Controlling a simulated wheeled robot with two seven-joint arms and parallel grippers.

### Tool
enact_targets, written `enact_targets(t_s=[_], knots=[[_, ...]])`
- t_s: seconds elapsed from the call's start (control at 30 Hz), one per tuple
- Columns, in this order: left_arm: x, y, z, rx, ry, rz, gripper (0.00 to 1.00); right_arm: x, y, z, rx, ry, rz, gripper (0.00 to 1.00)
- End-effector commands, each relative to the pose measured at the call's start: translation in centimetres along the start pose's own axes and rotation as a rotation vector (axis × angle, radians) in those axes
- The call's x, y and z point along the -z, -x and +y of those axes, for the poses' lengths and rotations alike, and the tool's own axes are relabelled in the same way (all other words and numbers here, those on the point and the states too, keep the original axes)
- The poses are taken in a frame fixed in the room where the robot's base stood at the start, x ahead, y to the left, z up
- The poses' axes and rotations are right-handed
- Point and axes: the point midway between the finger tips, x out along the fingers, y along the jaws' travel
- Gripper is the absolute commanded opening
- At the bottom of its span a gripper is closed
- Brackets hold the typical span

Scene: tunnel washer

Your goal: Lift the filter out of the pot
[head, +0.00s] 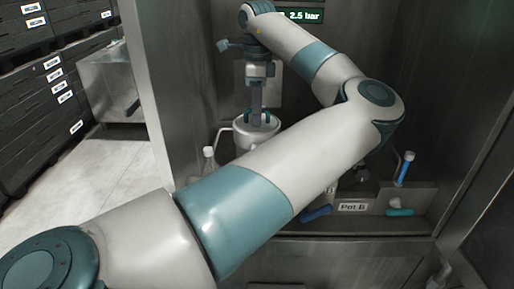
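My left arm crosses the head view from the lower left, bends at the right and comes back to the upper middle. No filter can be clearly made out; the pot's inside is hidden. My forearm covers the pot's lower part. My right gripper is not in view.
A "Pot B" label (353,207) sits on a ledge at the right, near a blue-filled tube (404,168). A small bottle (209,160) stands left of the pot. A display (300,15) reads 2.5 bar. Metal cabinet walls enclose both sides. Dark crates (38,110) are stacked far left.

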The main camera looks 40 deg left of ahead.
Motion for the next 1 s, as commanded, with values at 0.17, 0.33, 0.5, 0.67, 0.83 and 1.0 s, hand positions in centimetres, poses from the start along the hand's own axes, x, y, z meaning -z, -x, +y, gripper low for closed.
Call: enact_targets(t_s=[0.17, 0.33, 0.5, 0.67, 0.83, 1.0], knots=[[0.0, 0.0, 0.0, 0.000, 0.000, 0.000, 0.01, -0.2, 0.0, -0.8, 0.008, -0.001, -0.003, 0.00], [0.0, 0.0, 0.0, 0.000, 0.000, 0.000, 0.00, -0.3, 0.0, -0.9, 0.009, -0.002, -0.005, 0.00], [0.0, 0.0, 0.0, 0.000, 0.000, 0.000, 0.00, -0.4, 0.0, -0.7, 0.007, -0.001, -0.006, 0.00], [0.0, 0.0, 0.0, 0.000, 0.000, 0.000, 0.00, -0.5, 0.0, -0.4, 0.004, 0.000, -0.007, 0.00], [0.0, 0.0, 0.0, 0.000, 0.000, 0.000, 0.00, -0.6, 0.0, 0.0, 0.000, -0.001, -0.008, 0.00], [0.0, 0.0, 0.0, 0.001, 0.000, 0.000, 0.00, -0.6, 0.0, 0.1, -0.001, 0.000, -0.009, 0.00]])
